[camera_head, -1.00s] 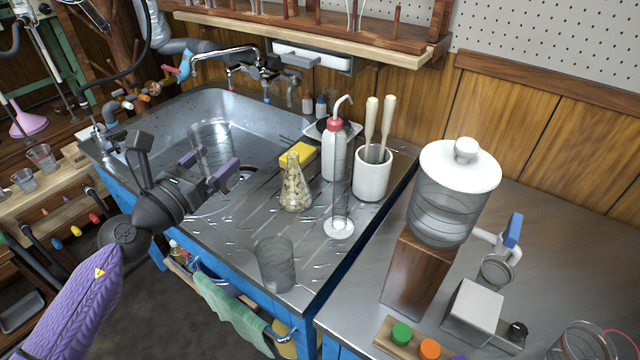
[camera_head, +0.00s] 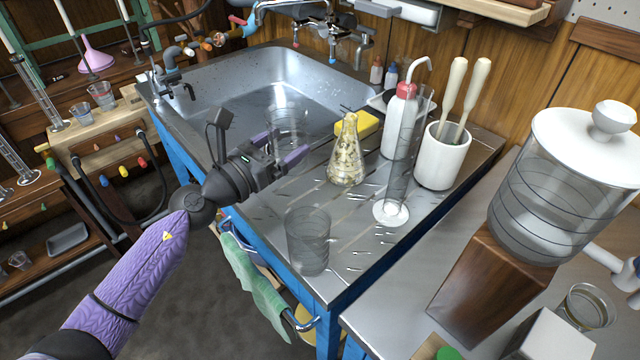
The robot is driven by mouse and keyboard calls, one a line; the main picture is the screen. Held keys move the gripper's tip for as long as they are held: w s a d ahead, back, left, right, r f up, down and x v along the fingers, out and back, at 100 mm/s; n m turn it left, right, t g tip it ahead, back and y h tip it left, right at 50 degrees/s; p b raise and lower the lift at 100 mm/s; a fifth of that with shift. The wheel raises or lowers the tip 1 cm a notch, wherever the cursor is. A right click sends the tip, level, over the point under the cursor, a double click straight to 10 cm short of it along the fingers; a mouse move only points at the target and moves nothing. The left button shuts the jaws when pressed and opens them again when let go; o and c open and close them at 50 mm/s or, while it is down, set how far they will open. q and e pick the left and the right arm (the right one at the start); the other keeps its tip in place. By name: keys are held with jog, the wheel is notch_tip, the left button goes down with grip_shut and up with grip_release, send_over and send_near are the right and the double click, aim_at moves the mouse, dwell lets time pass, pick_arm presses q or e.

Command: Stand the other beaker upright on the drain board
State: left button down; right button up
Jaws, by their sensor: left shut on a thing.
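My left gripper (camera_head: 284,149) is shut on a clear glass beaker (camera_head: 288,120). The beaker looks roughly upright, with its lower part partly hidden by the fingers. It shows at the drain-board end of the sink; its height above the surface is hard to tell. Another clear beaker (camera_head: 308,241) stands upright on the grooved metal drain board (camera_head: 262,217), near the front edge. My right gripper is not in view.
A conical flask (camera_head: 346,158) with pale bits, a yellow sponge (camera_head: 362,124), a measuring cylinder (camera_head: 396,185), a wash bottle (camera_head: 399,128) and a white pot (camera_head: 443,160) crowd the board's back and right. Bare board lies between the standing beaker and the flask.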

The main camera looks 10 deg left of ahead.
pick_arm(q)
notch_tip(320, 180, down, 8)
jog(key=b, duration=0.5)
jog(key=shift+r+p, duration=0.35)
jog(key=shift+f, duration=0.1)
